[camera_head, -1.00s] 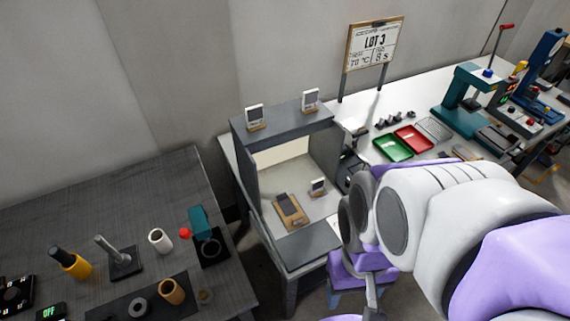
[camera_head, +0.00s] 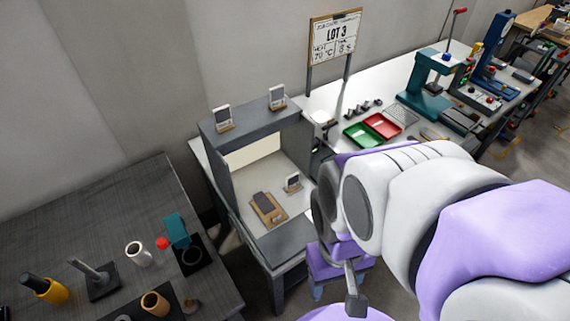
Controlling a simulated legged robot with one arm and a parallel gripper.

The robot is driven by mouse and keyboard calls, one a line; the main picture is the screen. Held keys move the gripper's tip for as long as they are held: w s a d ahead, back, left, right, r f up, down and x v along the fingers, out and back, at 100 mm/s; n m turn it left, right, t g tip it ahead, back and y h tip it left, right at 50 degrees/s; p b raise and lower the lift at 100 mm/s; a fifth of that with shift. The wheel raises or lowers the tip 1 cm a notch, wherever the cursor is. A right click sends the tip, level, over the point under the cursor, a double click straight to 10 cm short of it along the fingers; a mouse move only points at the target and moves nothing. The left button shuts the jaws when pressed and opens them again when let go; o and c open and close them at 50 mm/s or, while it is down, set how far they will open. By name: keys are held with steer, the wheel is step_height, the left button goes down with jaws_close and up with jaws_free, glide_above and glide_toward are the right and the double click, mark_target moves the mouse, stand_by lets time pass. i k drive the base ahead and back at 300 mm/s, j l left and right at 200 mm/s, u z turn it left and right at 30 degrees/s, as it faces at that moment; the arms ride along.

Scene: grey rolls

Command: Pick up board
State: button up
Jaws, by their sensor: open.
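A small tan board (camera_head: 268,208) with a dark part on it lies on the pale floor of the open-sided grey stand (camera_head: 272,243). I take this as the board of the task. It lies flat and nothing touches it. My white and purple arm (camera_head: 405,195) reaches in from the right, and its rounded joint is to the right of the stand. I cannot make out fingertips; a small grey piece (camera_head: 352,285) shows below the joint, and I cannot tell what it is. No gripper is seen at the board.
A small upright display (camera_head: 293,182) stands beside the board; two more displays stand on the stand's roof. A dark table (camera_head: 110,200) with tools is at left. Green (camera_head: 362,135) and red (camera_head: 382,125) trays lie behind my arm. The stand's front side looks open.

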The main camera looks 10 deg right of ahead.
mark_target(269, 211)
steer(key=z, duration=1.25)
steer(key=k+j+z, duration=0.55)
steer(key=i+l, duration=0.05)
steer(key=i, duration=0.05)
